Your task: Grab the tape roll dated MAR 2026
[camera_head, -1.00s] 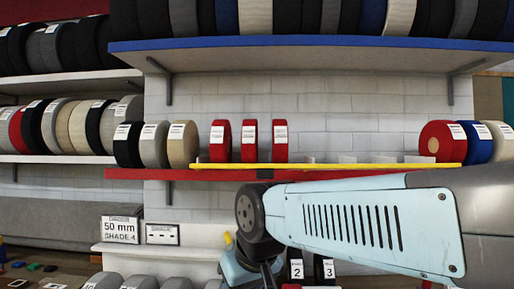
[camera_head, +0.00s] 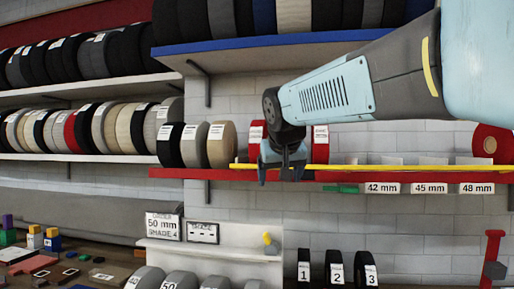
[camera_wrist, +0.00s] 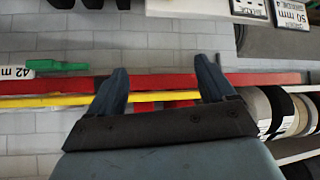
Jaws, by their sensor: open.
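Red tape rolls with white labels stand upright on the middle shelf. One (camera_head: 256,134) shows left of my gripper and another (camera_head: 320,150) shows right of it; the space between is hidden by my arm. The label dates are too small to read. My gripper (camera_head: 281,176) is open and empty, in front of the yellow shelf strip (camera_head: 400,168) and pointing down in the head view. In the upside-down wrist view, my gripper (camera_wrist: 161,86) has its fingers apart across the yellow strip, with a bit of red (camera_wrist: 178,103) behind.
Black, grey and tan rolls (camera_head: 221,145) stand left of the red ones. A blue-edged shelf (camera_head: 300,40) hangs above. Below are a green piece (camera_head: 341,189), size tags (camera_head: 429,188) and numbered black rolls (camera_head: 337,267).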

